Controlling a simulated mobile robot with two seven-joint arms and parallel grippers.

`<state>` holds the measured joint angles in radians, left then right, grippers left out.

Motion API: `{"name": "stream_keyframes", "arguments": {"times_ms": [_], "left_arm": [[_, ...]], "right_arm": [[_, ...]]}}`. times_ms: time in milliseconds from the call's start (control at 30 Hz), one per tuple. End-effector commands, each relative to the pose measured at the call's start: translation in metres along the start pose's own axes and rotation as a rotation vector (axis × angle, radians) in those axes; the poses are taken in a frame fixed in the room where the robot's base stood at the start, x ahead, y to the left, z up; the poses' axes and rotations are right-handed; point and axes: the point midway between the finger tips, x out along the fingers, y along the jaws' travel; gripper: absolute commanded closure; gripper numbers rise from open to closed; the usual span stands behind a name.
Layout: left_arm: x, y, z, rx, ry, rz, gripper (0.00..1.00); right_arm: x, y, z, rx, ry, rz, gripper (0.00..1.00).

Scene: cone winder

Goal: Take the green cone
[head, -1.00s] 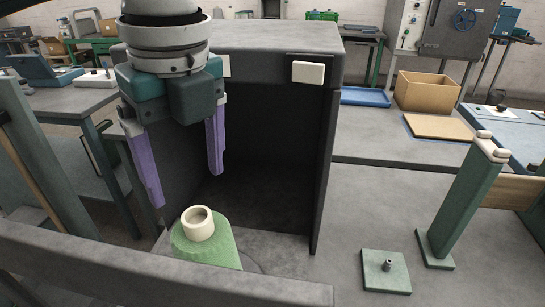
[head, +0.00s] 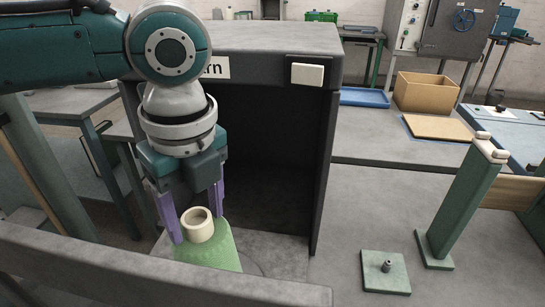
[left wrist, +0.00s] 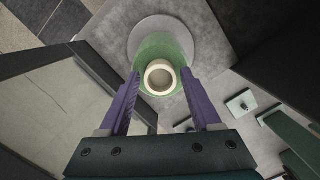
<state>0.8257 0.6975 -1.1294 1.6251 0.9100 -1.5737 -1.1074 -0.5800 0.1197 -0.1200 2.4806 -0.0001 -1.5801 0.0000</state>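The green cone (head: 213,250) stands upright at the front of the dark box-like housing, with a cream tube end (head: 197,224) sticking out of its top. In the left wrist view the green cone (left wrist: 165,46) stands on a round grey disc (left wrist: 146,28). My left gripper (head: 194,222) points down over the cone, its purple fingers on either side of the cream top. The left wrist view shows the left gripper (left wrist: 161,82) with fingers apart and the tube end between them; whether they touch it I cannot tell. My right gripper is not in view.
The dark housing (head: 325,165) has walls and a roof around the cone's place. A grey rail (head: 150,275) runs across the front. To the right stand a green base with a peg (head: 387,270) and a green post (head: 465,205) on the grey table.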

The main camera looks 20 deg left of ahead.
Motion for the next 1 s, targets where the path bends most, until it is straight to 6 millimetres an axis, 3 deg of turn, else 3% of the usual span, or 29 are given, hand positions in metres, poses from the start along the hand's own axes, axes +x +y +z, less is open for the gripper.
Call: {"name": "stream_keyframes", "arguments": {"times_ms": [67, 533, 1000], "left_arm": [[-0.0002, -0.0001, 0.0000, 0.000, 0.000, 0.000, 0.45], [-0.0003, 0.0000, 0.0000, 0.000, 0.000, 0.000, 0.98], [-0.0028, -0.0007, 0.0004, -0.001, 0.000, -0.002, 1.00]], "right_arm": [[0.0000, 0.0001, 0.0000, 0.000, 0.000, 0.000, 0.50], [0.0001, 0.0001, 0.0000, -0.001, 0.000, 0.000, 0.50], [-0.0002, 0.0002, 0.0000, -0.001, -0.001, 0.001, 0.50]]}}
